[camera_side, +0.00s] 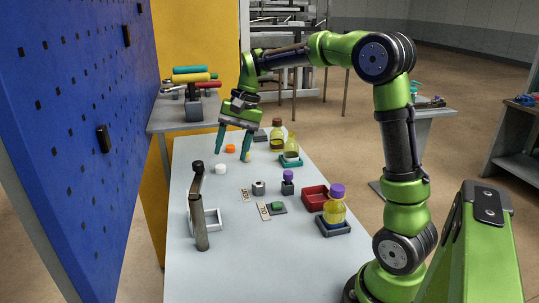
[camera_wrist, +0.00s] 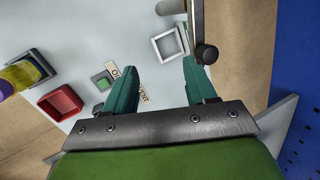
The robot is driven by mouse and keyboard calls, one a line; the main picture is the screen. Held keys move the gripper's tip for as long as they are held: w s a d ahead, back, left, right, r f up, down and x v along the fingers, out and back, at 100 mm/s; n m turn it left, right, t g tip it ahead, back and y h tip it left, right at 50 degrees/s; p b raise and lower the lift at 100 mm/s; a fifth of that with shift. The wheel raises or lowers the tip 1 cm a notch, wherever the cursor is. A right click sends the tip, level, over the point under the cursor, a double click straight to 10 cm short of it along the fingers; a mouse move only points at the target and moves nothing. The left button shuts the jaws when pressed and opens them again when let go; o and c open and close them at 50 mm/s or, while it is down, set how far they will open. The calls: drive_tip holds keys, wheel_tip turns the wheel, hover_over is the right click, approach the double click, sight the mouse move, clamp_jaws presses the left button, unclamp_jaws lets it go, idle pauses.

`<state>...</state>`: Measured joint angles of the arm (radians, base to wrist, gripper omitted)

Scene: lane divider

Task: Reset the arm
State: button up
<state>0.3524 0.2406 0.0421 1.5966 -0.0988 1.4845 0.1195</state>
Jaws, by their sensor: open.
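My gripper (camera_side: 233,145) has two teal fingers, spread apart with nothing between them. In the side view it hangs over the far left part of the pale table (camera_side: 235,250). An orange cap (camera_side: 230,148) lies near the fingers, and a white cap (camera_side: 220,169) lies closer to the camera. In the wrist view my gripper (camera_wrist: 160,68) is open, with bare tabletop between the tips. A grey post with a dark knob (camera_wrist: 206,54) and a square white frame (camera_wrist: 156,47) show beyond the fingers. The left finger partly covers label cards.
A tall blue pegboard (camera_side: 70,130) stands along the left. The post (camera_side: 200,225) rises at the near left. Amber bottle (camera_side: 277,142), flask (camera_side: 291,147), purple-capped block (camera_side: 288,187), red tray (camera_side: 314,203) and yellow jar (camera_side: 334,212) line the right side. The near table is clear.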

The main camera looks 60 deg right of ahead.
drive_tip(key=s+a+n+t, duration=0.2)
drive_tip(key=s+a, duration=0.3)
drive_tip(key=s, duration=0.4)
drive_tip(key=s+a+n+t+h, duration=0.1)
drive_tip(key=s+a+n+t, duration=0.2)
drive_tip(key=s, duration=0.6)
drive_tip(key=shift+s+a+r+n, duration=0.15)
drive_tip(key=shift+a+r+n, duration=0.25)
drive_tip(key=shift+a+n, duration=0.7)
drive_tip(key=shift+a, duration=0.1)
